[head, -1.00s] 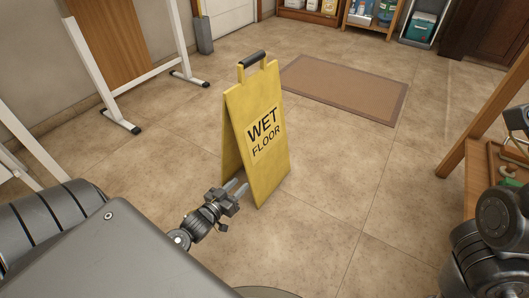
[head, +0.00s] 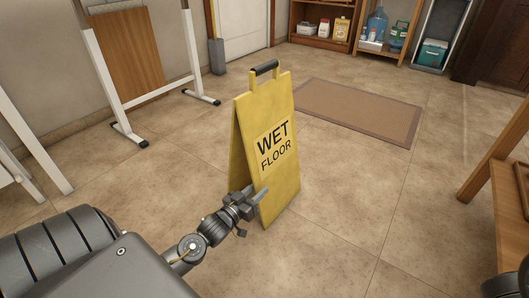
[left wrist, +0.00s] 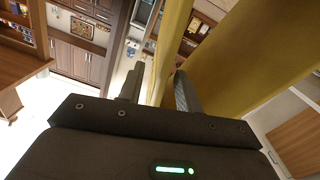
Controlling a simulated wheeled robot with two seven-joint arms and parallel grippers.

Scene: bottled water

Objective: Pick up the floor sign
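The yellow floor sign (head: 279,178) stands upright on the tiles as an A-frame, with "WET FLOOR" on its front panel and a dark handle on top. My left gripper (head: 256,194) is at the sign's lower left side, overlapping the front panel's left edge. In the left wrist view its two fingers (left wrist: 158,88) are apart, with a narrow yellow panel of the sign (left wrist: 170,50) showing between them. The other, wider panel is to the right, beyond the right finger. I cannot tell whether the fingers touch the sign. My right gripper is not in view.
A brown mat (head: 360,110) lies behind the sign. A white-legged frame with a wooden board (head: 128,60) stands at the left. A wooden table (head: 505,180) is at the right, and shelves (head: 385,35) stand at the back. The floor around the sign is clear.

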